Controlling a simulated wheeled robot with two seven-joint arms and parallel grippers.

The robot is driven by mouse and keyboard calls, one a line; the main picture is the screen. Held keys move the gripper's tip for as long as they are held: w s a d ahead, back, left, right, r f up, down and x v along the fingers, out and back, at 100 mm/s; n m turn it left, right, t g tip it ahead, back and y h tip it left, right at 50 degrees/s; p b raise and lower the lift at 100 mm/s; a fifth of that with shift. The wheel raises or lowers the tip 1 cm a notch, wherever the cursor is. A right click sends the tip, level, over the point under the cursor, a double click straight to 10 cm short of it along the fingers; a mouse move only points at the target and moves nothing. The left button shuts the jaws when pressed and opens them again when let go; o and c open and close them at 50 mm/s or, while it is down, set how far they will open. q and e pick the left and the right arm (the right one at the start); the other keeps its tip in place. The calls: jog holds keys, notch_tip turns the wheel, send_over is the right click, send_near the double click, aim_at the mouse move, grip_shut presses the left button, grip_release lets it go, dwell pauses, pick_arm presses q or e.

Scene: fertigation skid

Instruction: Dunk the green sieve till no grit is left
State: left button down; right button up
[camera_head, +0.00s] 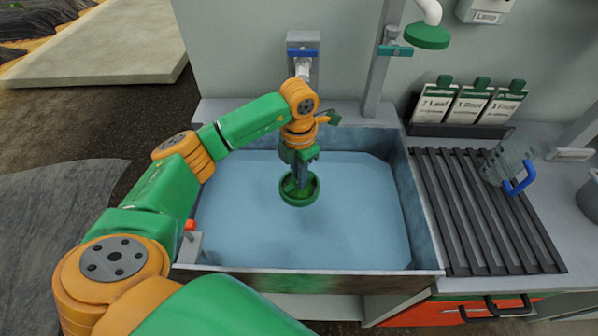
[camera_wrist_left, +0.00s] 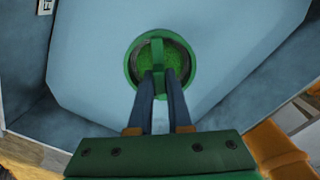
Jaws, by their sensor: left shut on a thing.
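The green sieve (camera_head: 301,200) is a round cup with a bar handle, over the middle of the sink (camera_head: 420,225). My left gripper (camera_head: 300,168) points down and is shut on the sieve's handle. In the left wrist view the gripper (camera_wrist_left: 160,78) has both fingers on the handle, and the sieve (camera_wrist_left: 134,62) shows a green inside with a grey band near the rim. Whether grit lies in it is too small to tell. A flat light blue surface (camera_head: 350,240) fills the sink, apparently water. Whether the sieve touches it I cannot tell. My right gripper is out of view.
A blue-handled tap (camera_head: 303,53) stands behind the sink, and a green shower head (camera_head: 428,37) hangs at the upper right. A slatted drain rack (camera_head: 470,215) with a clear blue-handled jug (camera_head: 505,165) lies right of the sink. Labelled cards (camera_head: 468,104) stand behind the rack.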

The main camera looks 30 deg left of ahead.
pick_arm(q)
notch_tip(320, 180, down, 11)
jog(key=b, duration=0.8)
jog(key=shift+r, duration=0.15)
jog(key=shift+r, duration=0.1)
dwell(0.4)
notch_tip(320, 180, up, 18)
jog(key=p, duration=1.5)
jog(key=shift+r, duration=0.25)
jog(key=shift+f, duration=0.1)
dwell(0.4)
